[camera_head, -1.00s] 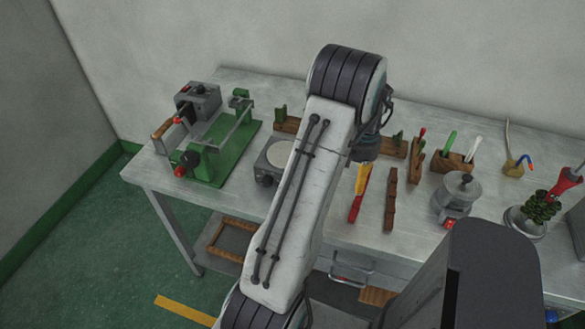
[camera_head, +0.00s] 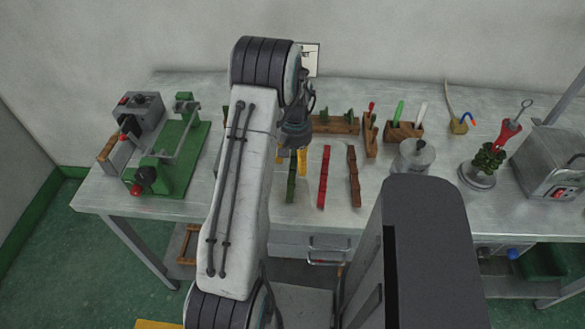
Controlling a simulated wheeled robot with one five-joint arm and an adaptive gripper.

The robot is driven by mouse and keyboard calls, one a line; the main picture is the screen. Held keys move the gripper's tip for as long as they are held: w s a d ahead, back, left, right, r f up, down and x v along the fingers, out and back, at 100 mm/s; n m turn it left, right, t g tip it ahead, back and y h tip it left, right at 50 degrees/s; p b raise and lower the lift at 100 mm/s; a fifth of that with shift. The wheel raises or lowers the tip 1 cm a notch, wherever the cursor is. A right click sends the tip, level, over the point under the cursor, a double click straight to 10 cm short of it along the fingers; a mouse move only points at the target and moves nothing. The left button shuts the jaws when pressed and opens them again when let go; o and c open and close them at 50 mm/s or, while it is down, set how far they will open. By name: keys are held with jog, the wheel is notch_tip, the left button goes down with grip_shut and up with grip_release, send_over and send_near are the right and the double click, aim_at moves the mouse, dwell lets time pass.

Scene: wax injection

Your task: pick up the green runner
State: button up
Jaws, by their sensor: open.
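The green runner (camera_head: 291,188) is a narrow dark green strip lying lengthwise on the metal bench, leftmost of three strips. My gripper (camera_head: 291,162) points down over its far end, with one yellow fingertip on each side of the strip in the picture. The jaws are open and hold nothing. The gripper partly hides the strip's far end, and I cannot tell how high the fingertips are above the bench.
A red strip (camera_head: 323,178) and a brown strip (camera_head: 353,177) lie close to the right. Behind stands a wooden rack (camera_head: 335,126). A green machine (camera_head: 180,158) stands left and a grey pot (camera_head: 414,158) right. The bench's front edge is near.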

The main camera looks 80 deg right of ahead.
aim_at(295, 166)
jog(key=shift+f+p, duration=0.3)
jog(key=shift+f, duration=1.4)
grip_shut()
